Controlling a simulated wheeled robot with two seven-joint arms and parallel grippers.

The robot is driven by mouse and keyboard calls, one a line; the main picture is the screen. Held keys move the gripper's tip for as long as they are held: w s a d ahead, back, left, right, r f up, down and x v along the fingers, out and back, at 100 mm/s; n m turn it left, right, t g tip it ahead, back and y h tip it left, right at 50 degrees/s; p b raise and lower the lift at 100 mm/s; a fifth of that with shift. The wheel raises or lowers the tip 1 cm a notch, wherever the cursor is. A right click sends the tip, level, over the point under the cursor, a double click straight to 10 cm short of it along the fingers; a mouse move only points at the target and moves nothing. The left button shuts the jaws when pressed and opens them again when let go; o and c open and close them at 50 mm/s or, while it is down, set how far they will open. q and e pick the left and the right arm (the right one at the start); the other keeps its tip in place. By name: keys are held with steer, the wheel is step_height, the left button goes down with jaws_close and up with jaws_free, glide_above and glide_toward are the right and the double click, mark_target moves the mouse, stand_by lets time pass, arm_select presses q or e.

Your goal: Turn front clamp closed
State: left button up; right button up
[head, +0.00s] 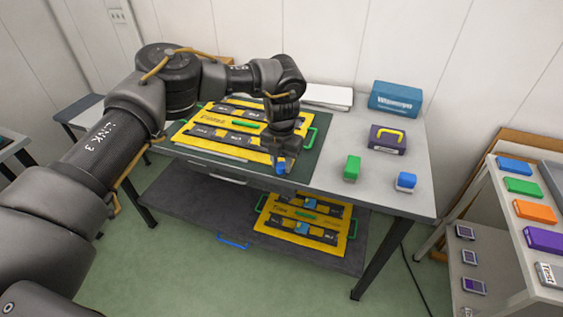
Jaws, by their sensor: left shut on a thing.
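A yellow board (196,140) with black strips and green handles lies on a dark green mat (312,166) on the grey table. My left gripper (282,165) points down at the board's front right corner. It is shut on a small blue part (281,169), which shows just below the fingers. I cannot tell whether this blue part is the front clamp, or which way it is turned. The gripper and wrist hide part of the board's right side. My right gripper is not in view.
A second yellow board (263,231) lies on the lower shelf. A rack with coloured boxes (534,212) stands at right.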

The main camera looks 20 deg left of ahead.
mark_target(281, 165)
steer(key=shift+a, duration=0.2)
arm_select(q)
steer(key=o, duration=1)
steer(key=shift+c, duration=0.2)
steer(key=shift+r, duration=0.55)
step_height(281, 165, up, 10)
steer(key=b, duration=0.1)
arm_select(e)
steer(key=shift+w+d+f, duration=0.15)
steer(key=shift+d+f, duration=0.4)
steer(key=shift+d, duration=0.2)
arm_select(q)
steer(key=shift+f, duration=0.15)
